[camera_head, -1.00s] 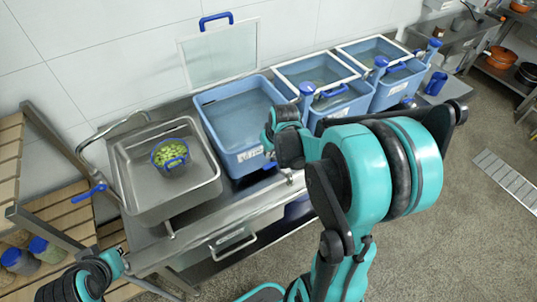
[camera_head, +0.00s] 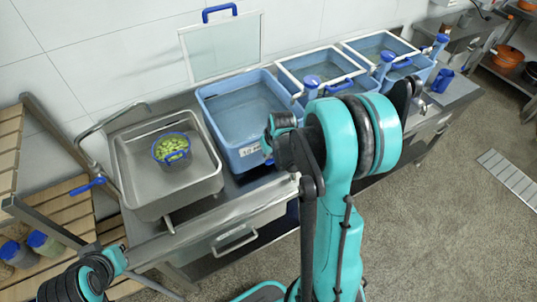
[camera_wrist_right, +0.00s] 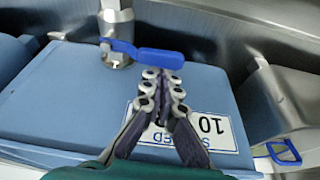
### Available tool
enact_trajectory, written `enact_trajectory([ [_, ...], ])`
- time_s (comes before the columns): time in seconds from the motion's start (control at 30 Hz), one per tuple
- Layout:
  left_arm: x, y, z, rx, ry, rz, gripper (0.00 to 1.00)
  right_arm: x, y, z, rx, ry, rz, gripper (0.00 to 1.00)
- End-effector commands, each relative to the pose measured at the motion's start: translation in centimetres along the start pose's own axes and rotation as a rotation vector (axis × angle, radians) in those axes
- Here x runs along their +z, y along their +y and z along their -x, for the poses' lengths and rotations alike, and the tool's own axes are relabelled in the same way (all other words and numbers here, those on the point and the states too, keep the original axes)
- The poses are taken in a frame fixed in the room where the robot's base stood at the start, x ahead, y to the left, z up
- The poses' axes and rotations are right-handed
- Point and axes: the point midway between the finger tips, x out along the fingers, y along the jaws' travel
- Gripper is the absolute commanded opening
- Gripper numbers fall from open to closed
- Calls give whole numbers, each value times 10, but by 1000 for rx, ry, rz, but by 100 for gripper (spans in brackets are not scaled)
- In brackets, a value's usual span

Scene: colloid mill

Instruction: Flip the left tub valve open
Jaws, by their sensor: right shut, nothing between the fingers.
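The left tub (camera_head: 240,108) is a large blue open basin with a white label on its front, in the head view. In the right wrist view, a valve with a flat blue lever (camera_wrist_right: 158,58) on a metal body (camera_wrist_right: 117,25) stands just beyond my right gripper (camera_wrist_right: 163,82). The lever lies crosswise in the picture. The right gripper is shut and empty. Its fingertips are close to the lever's free end; I cannot tell whether they touch. In the head view my right arm hides the fingers. Only links of my left arm show, at bottom left.
A steel sink (camera_head: 160,180) holds a blue-rimmed basket (camera_head: 172,150) of green pieces. Two framed blue tubs stand to the right, the nearer one (camera_head: 322,72) partly behind my right arm. A wooden-slat rack (camera_head: 65,215) is at left. The floor at right is open.

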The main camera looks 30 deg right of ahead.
Motion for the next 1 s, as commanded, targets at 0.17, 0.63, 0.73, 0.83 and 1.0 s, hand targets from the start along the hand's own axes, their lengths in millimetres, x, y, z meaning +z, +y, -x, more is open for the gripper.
enact_trajectory([
  [0.17,1,0,-1,0,0,0,0,3,0,1,-13,0,35,0],
  [0.63,7,0,-10,0,0,0,0,25,1,8,-130,0,369,0],
  [0.73,8,0,-12,0,0,0,0,31,2,10,-162,0,460,0],
  [0.83,10,0,-14,0,0,0,0,36,4,12,-193,0,549,0],
  [1.0,12,0,-16,0,0,0,0,45,9,15,-247,-1,702,0],
])
